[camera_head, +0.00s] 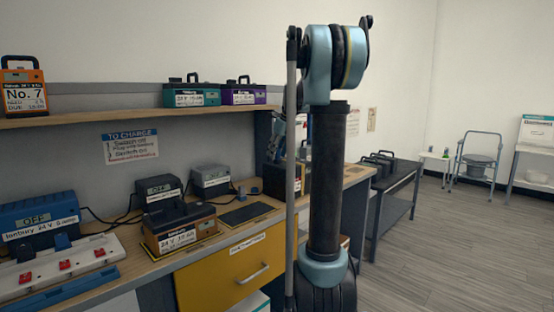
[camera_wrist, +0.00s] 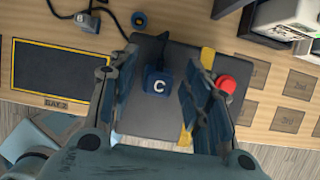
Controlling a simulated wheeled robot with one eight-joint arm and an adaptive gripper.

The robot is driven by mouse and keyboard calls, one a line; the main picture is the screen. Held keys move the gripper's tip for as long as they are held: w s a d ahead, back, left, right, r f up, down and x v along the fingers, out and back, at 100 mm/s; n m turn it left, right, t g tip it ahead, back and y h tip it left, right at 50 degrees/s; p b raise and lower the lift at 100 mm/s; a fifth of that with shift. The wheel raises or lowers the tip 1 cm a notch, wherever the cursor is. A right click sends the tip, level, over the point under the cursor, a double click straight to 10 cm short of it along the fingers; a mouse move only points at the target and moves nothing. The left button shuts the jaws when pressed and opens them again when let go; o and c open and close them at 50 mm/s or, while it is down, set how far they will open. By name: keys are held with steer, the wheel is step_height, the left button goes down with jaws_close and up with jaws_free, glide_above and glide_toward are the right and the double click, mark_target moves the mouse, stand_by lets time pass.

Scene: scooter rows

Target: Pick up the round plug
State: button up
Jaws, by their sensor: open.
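In the wrist view a blue plug (camera_wrist: 159,84) marked with a white "C" sits on top of a dark box (camera_wrist: 137,118), with a black cable running up from it. Its body looks blocky with rounded corners. I cannot tell for certain that it is the round plug. My gripper (camera_wrist: 160,98) is open, with one finger on each side of the blue plug and gaps between. I cannot tell whether the fingertips are down at its height. In the head view my arm mostly hides the gripper and this plug.
A red round knob (camera_wrist: 226,84) is close to the right finger. A dark bay mat (camera_wrist: 62,73) is at left. A shelf (camera_head: 110,113) with batteries runs above the bench (camera_head: 222,226).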

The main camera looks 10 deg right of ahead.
steer(key=shift+c, duration=0.6)
jaws_close()
